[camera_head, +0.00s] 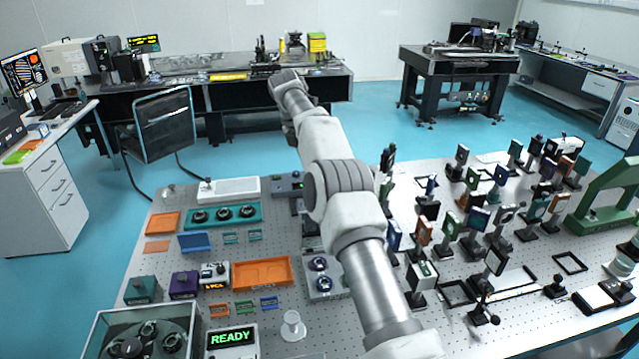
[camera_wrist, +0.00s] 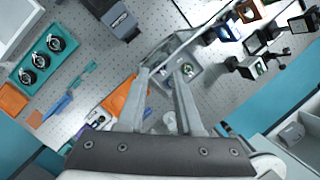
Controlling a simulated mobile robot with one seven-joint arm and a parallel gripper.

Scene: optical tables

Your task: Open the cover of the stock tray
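My gripper (camera_wrist: 164,72) shows in the wrist view with its two long fingers apart and nothing visible between them. The grey tray (camera_wrist: 196,73) lies beyond the fingertips there, partly hidden by them, with small round parts in it. I cannot tell whether the fingers touch it. A pale, see-through panel seems to stand along its upper left side; I take this tray for the stock tray, but its cover is unclear. In the head view the grey tray (camera_head: 313,291) holds two round blue-and-white parts, and my arm hides its right side. My fingers are not distinguishable there.
A teal tray (camera_head: 252,222) with three round knobs and a white box (camera_head: 228,185) lie to the left. An orange tray (camera_head: 262,272) is beside the grey tray. A clear-walled box (camera_head: 186,312) stands at the front left. Many upright optic mounts (camera_head: 424,232) crowd the right.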

